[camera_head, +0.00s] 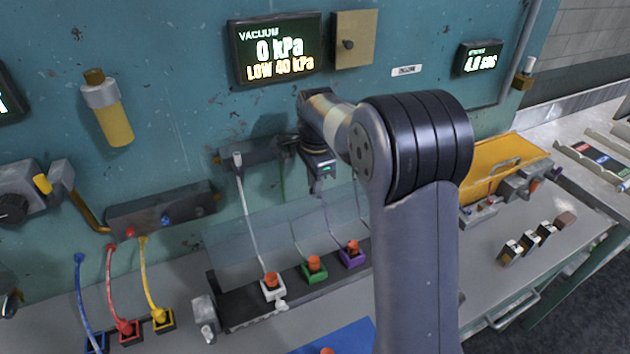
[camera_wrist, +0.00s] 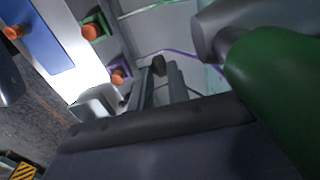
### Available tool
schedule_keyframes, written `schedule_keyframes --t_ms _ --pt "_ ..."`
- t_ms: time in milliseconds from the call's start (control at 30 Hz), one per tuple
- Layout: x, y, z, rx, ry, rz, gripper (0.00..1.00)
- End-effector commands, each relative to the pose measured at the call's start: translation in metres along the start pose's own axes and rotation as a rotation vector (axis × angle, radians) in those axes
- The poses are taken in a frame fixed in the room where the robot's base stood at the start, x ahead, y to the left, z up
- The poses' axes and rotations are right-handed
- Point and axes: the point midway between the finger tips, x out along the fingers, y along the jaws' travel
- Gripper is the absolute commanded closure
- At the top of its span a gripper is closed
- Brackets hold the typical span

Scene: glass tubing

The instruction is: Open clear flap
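The clear flap (camera_head: 228,243) is a see-through sheet along the dark rail at the wall, behind the white, green and purple sockets. Thin tubes show through it. My gripper (camera_head: 320,172) is above the flap's right part, partly hidden by my arm in the head view. In the wrist view my gripper (camera_wrist: 164,78) has its two dark fingers close together, with a small dark round thing at their tips. I cannot tell whether they hold it or touch the flap. Pale, see-through surfaces lie beyond the fingers.
The white socket (camera_head: 272,287), green socket (camera_head: 314,270) and purple socket (camera_head: 351,254) hold orange-topped plugs. A large green rounded part (camera_wrist: 275,85) is close on the right in the wrist view. A yellow tray (camera_head: 500,165) stands right of my arm.

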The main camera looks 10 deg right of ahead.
Motion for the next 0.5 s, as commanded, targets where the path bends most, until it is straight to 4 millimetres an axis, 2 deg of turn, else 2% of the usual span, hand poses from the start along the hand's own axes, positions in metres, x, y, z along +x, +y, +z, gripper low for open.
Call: schedule_keyframes --t_ms 33,67,133,267,500 --pt "0.027 0.018 0.001 0.002 -0.01 0.078 0.65" --pt "0.024 0.018 0.001 0.001 -0.01 0.077 0.64" --pt "0.015 0.017 0.001 0.001 -0.009 0.073 0.53" --pt "-0.01 0.015 0.001 0.001 -0.007 0.058 0.53" --pt "-0.066 0.008 0.002 0.0 -0.001 0.018 0.53"
